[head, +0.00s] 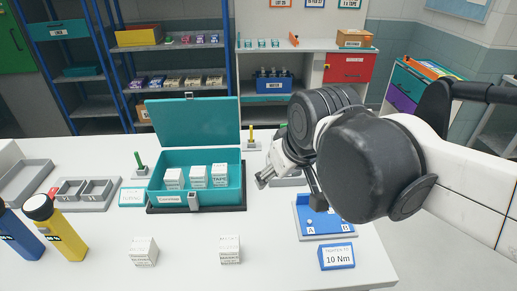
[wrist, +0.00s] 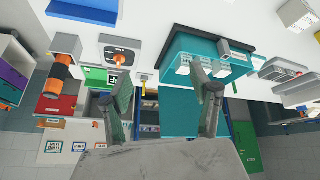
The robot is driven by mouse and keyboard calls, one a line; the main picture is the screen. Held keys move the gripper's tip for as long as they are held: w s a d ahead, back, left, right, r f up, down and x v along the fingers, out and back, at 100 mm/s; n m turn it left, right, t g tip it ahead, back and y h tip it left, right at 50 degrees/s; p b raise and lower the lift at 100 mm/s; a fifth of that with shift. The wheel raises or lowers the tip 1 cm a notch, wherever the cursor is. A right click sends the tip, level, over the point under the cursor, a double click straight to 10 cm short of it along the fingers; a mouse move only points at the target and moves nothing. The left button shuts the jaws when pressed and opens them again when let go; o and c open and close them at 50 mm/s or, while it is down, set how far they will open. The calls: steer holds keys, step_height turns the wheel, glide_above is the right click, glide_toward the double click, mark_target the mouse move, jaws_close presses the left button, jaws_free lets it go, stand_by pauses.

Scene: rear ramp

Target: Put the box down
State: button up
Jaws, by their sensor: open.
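My gripper (head: 268,178) is to the right of the open teal case in the head view. In the wrist view its two fingers are spread and nothing is between them (wrist: 162,72). Two small white boxes with printed labels stand on the front of the table, one at left (head: 143,252) and one near the middle (head: 230,250). Several similar white boxes (head: 197,178) stand in a row inside the teal case (head: 195,203), whose lid is up. The case also shows in the wrist view (wrist: 190,45). Part of the gripper is hidden by my arm in the head view.
A blue tray marked A and B (head: 318,220) and a blue 10 Nm block (head: 337,257) lie at right. Yellow (head: 63,228) and blue (head: 20,236) bottles stand at left, near a grey divided tray (head: 85,194). The front middle of the table has free room.

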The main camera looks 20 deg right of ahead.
steer(key=s, duration=0.1)
steer(key=s+d+f+m, duration=0.1)
steer(key=s, duration=0.1)
steer(key=s+f+m+t, duration=0.1)
steer(key=shift+s+d+f, duration=0.2)
steer(key=shift+d+f, duration=0.05)
steer(key=shift+d, duration=0.1)
steer(key=shift+f+b, duration=0.6)
steer(key=shift+c, duration=0.5)
